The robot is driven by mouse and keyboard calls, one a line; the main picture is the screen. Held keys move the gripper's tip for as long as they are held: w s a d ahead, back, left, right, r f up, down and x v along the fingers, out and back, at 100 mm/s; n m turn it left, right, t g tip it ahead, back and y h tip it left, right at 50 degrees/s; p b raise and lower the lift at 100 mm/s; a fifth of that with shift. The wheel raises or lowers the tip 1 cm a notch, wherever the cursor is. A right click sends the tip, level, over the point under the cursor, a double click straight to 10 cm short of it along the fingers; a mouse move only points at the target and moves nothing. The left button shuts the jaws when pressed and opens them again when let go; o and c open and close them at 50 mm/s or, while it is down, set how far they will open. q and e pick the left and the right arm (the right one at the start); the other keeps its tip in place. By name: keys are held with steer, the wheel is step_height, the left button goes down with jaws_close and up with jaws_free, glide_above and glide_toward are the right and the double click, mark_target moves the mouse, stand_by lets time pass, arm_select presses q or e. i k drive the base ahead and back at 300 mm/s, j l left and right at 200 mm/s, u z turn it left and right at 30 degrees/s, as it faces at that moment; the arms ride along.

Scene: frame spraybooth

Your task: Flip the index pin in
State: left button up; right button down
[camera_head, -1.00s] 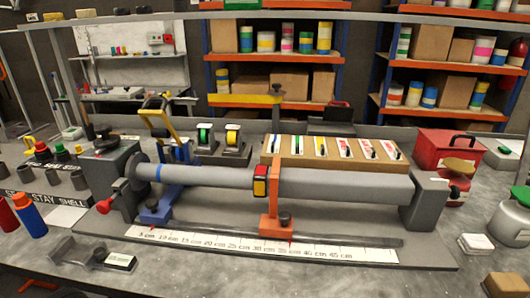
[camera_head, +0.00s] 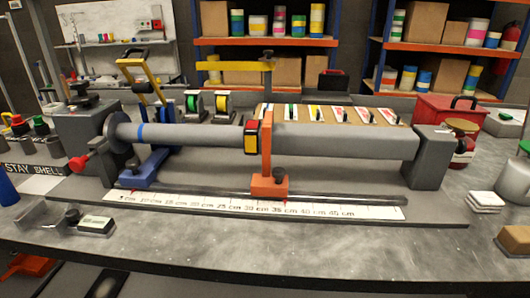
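A long grey tube (camera_head: 340,140) lies level in a bench fixture, between a dark grey headstock (camera_head: 85,140) with a round flange at the left and a grey end block (camera_head: 431,160) at the right. A red knob (camera_head: 78,162) sticks out from the left front of the headstock. It may be the index pin; I cannot tell for certain. A dark handle (camera_head: 88,98) sits on top of the headstock. A blue band marks the tube near the flange. Neither of my grippers is in view.
An orange stand (camera_head: 268,180) with a red and yellow block (camera_head: 252,138) stands at the tube's middle. A blue clamp (camera_head: 148,168) is near the flange. A scale strip (camera_head: 260,205) lies in front. The bench front is mostly clear, with a small grey fixture (camera_head: 60,215) at left.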

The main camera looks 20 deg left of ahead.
mark_target(76, 165)
steer(key=k+u, duration=0.1)
steer(key=u, duration=0.4)
steer(key=j+u, duration=0.1)
steer(key=u, duration=0.35)
steer(key=k+j+u, duration=0.1)
steer(key=u, duration=0.4)
